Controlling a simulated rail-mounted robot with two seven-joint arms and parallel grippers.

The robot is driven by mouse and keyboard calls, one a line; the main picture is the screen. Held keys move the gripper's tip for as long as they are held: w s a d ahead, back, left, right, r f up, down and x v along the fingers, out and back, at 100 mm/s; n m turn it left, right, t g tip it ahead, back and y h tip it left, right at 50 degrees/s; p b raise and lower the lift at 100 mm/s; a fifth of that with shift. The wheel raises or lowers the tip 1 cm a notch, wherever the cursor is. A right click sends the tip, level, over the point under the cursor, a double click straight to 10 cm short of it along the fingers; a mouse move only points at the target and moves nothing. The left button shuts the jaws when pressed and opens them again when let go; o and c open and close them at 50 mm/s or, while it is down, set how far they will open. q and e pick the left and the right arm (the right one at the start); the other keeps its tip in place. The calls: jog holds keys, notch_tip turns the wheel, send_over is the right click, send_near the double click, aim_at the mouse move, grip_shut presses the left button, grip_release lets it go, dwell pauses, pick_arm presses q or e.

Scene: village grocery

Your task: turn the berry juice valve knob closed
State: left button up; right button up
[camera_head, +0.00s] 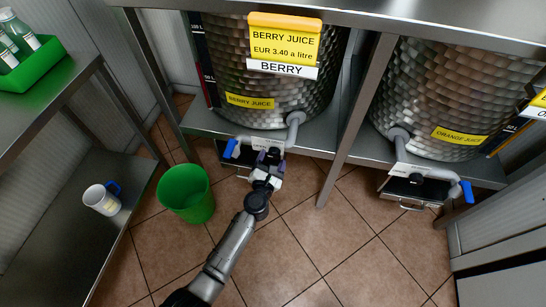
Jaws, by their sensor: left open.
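The berry juice tank (285,95) is a hammered metal drum with yellow and white BERRY labels. A grey pipe (295,126) comes down from its front to a tap with a white plate (257,143). A blue part (231,148) sticks out at the tap's left end. My left gripper (267,161) is at the right half of this tap, just below the pipe, with its jaws open. The gripper partly covers the tap there, so I cannot tell whether it touches the knob. My right gripper is not in view.
A second metal tank (455,90) with a similar tap (427,172) stands at the right. A green bucket (186,193) stands on the tiled floor left of my arm. A white mug (101,200) with a blue handle is on the left lower shelf. A green crate (30,65) holds bottles.

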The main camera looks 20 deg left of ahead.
pick_arm(q)
jog(key=shift+w+a, duration=0.1)
jog(key=shift+w, duration=0.95)
jog(key=shift+c, duration=0.4)
jog(key=c, duration=0.8)
jog(key=shift+c, duration=0.2)
